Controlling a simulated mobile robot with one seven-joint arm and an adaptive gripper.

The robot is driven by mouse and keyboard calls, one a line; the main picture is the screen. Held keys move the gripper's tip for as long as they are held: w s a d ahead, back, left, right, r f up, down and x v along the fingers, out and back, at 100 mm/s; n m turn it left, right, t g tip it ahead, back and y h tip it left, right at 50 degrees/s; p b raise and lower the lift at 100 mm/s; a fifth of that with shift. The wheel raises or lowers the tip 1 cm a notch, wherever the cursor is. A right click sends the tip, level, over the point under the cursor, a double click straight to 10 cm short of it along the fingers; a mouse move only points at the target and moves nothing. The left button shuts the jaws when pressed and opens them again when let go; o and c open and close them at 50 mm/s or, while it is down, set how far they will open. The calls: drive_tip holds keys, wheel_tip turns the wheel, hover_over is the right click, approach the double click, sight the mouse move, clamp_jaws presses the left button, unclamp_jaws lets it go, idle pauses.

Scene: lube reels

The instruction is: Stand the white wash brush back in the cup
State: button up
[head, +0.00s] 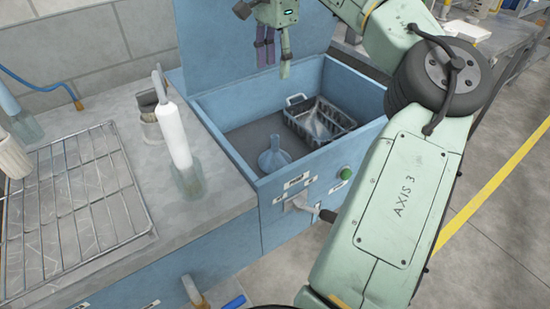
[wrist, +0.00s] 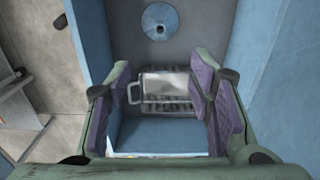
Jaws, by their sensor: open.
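A white, thick-handled thing (head: 172,130) with a thin hooked top, which looks like the wash brush, stands nearly upright on the bench in the head view. Its lower end meets a clear greenish part (head: 188,182); I cannot tell whether this is a cup around it. A small metal cup (head: 149,112) stands just behind it. My gripper (head: 274,60) is open and empty above the blue wash basin (head: 232,150), to the right of the white thing and apart from it. In the wrist view my gripper (wrist: 165,82) points down into the basin.
A wire rack (head: 75,205) covers the bench's left. A blue-handled thing (head: 8,102) stands at the far left.

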wheel_tip(320, 180, down, 4)
drive_tip(key=b, duration=0.3)
wheel_tip(320, 180, up, 11)
drive_tip(key=p, duration=0.4)
drive_tip(key=shift+r+p, duration=0.2)
drive_tip(key=shift+p, duration=0.1)
